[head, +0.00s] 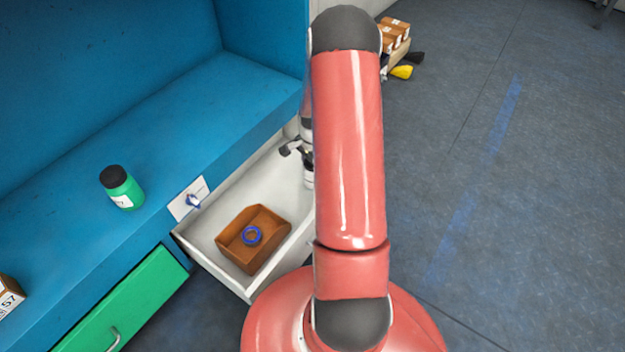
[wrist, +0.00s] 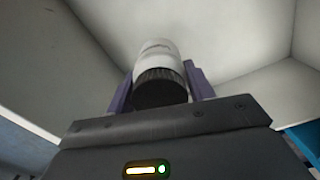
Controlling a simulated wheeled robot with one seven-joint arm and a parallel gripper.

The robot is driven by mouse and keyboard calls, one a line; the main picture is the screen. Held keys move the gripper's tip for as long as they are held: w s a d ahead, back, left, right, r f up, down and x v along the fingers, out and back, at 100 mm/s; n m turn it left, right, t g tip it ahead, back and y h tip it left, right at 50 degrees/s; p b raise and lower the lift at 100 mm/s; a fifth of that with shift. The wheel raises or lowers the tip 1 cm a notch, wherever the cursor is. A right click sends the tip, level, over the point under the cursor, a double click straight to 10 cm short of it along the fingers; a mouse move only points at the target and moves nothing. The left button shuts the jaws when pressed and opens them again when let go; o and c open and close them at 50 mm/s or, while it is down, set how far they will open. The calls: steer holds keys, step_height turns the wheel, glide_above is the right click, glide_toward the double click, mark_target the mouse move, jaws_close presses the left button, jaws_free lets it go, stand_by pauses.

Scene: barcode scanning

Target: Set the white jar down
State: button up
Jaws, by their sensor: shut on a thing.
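The white jar (wrist: 157,52) has a dark ribbed lid, which faces the camera in the wrist view. My gripper (wrist: 160,82) is shut on it, with one finger on each side of the lid end. Pale walls of the white drawer (head: 208,241) surround the jar in the wrist view. In the head view my gripper (head: 299,152) is over the far right part of the open drawer, partly hidden by my red arm. A small white piece below it looks like the jar (head: 308,179). I cannot tell whether the jar touches the drawer floor.
A brown open box (head: 270,221) holding a blue ring (head: 251,235) sits in the drawer's near part. A green drawer (head: 120,300) is at lower left.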

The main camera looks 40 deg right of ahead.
steer(key=shift+f+b, duration=0.4)
steer(key=shift+f, duration=2.05)
steer(key=shift+f, duration=0.1)
steer(key=o, duration=1.1)
steer(key=shift+c, duration=0.2)
